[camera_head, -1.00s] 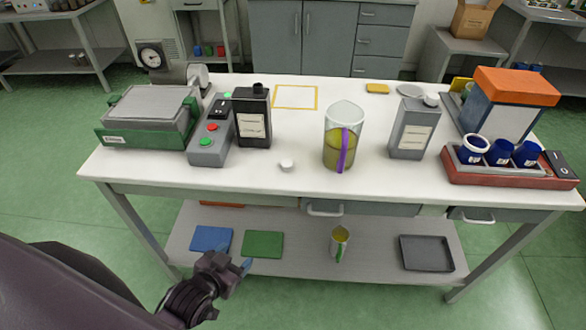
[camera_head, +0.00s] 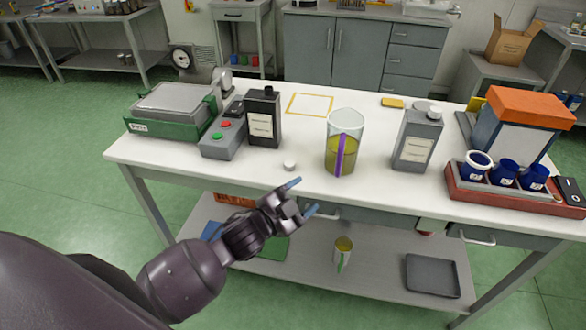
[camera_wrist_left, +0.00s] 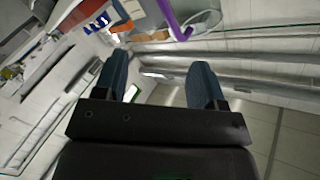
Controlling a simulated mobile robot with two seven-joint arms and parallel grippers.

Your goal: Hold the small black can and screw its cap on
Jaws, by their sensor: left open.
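The small black can (camera_head: 263,118) stands upright on the white table, left of the middle, with a pale label and a bare dark neck on top. A small white cap (camera_head: 289,165) lies on the table near the front edge, in front of the can and a little to its right. My left gripper (camera_head: 303,197) is open and empty, in front of the table edge, close to the cap but apart from it. Its two spread fingers also show in the left wrist view (camera_wrist_left: 147,85), with nothing between them. My right gripper is not in view.
A jug of yellow-green liquid (camera_head: 341,157) stands right of the cap. Farther right are a grey can with a white cap (camera_head: 413,140) and a red tray (camera_head: 510,197) with blue cups. A grey button box (camera_head: 222,138) stands left of the black can. A yellow-framed sheet (camera_head: 310,104) lies behind.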

